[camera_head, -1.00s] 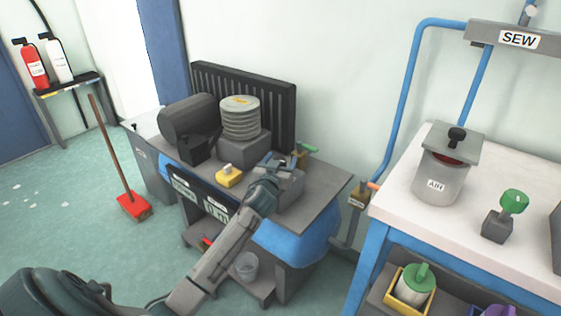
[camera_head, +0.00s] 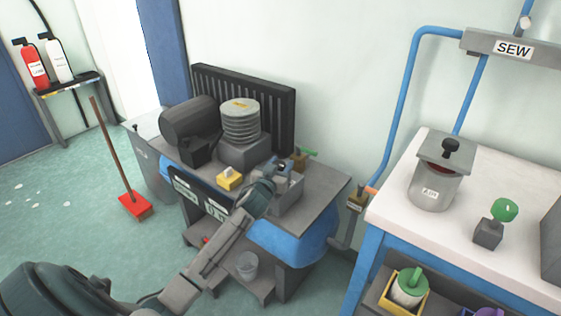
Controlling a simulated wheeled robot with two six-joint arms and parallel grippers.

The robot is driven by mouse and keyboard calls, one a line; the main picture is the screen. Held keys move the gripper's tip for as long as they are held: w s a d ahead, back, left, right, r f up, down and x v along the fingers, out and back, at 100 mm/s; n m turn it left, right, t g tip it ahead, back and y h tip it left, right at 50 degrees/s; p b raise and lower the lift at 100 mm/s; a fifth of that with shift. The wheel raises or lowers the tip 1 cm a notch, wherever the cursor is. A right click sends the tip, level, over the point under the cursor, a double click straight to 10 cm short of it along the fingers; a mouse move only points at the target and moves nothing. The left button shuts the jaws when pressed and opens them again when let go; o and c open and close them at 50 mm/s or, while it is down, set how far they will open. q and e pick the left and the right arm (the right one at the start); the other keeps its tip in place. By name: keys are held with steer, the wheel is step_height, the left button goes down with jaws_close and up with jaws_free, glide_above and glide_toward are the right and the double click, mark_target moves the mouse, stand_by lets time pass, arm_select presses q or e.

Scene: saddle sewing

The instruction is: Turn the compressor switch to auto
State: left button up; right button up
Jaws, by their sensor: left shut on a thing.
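The compressor (camera_head: 190,120) stands on a grey-topped bench, with a dark motor and a ribbed grey cylinder head (camera_head: 240,122). A grey switch box (camera_head: 290,200) sits at the right part of the bench top. My left gripper (camera_head: 282,172) is at the top of this box, shut on what appears to be the compressor switch. The switch is mostly hidden by the jaws, and small white and red details show there. I cannot read its setting. My right gripper is not in view.
A yellow block (camera_head: 230,179) sits left of the switch box. The white table (camera_head: 390,208) at right holds an AIR pot (camera_head: 432,190) and a green knob (camera_head: 504,210).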

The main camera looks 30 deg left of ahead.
arm_select(q)
steer(key=o, duration=1)
steer(key=shift+s, duration=0.1)
steer(key=shift+s+f, duration=0.1)
steer(key=shift+s, duration=0.2)
steer(key=shift+s+d+b, duration=0.3)
steer(key=shift+s, duration=1.35)
steer(key=shift+s+d+b, duration=0.3)
steer(key=shift+s+b, duration=0.05)
steer(key=shift+s, duration=1.35)
steer(key=shift+s+d+b, duration=0.3)
steer(key=shift+s, duration=1.35)
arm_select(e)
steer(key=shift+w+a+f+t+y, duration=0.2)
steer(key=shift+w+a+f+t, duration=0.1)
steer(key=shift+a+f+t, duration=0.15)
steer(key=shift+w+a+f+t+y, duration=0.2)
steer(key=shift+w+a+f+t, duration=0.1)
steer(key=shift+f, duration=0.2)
